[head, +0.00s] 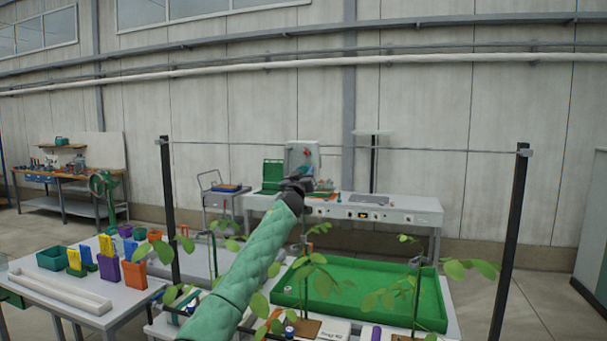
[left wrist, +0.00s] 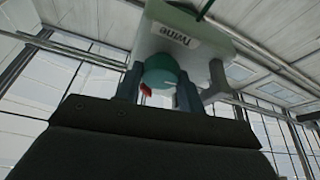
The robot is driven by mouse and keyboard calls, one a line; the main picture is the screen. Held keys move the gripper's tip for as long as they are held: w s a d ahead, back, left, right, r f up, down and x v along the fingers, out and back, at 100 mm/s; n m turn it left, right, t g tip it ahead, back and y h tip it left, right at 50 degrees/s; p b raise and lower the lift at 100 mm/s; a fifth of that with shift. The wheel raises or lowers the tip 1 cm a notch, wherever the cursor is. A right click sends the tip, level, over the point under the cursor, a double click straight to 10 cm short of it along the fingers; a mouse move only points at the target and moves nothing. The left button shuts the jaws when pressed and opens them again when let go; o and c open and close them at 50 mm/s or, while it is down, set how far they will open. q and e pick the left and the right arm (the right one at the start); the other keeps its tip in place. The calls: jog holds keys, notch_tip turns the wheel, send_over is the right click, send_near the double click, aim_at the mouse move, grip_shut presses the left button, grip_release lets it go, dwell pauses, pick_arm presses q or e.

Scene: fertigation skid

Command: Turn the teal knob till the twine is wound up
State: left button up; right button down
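In the left wrist view a pale box labelled "Twine" (left wrist: 180,38) fills the upper middle. The teal knob (left wrist: 164,70) is on its near side. A small red piece (left wrist: 147,91) shows just below the knob. My left gripper (left wrist: 160,85) has its two dark fingers on either side of the knob, with a gap about the knob's width. I cannot tell whether they press on it. A green strand (left wrist: 207,8) rises from the box top. In the head view my left gripper (head: 297,183) is in front of the pale box (head: 302,155). My right gripper is out of view.
A wire runs between two dark posts (head: 167,210) and (head: 511,235). Leafy plants (head: 318,275) stand around my left arm. A green tray (head: 375,286) lies to its right. A table with coloured boxes (head: 134,274) is at left. A bench (head: 400,208) stands behind.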

pick_arm(q)
jog(key=shift+c, duration=1.4)
jog(key=shift+m, duration=0.4)
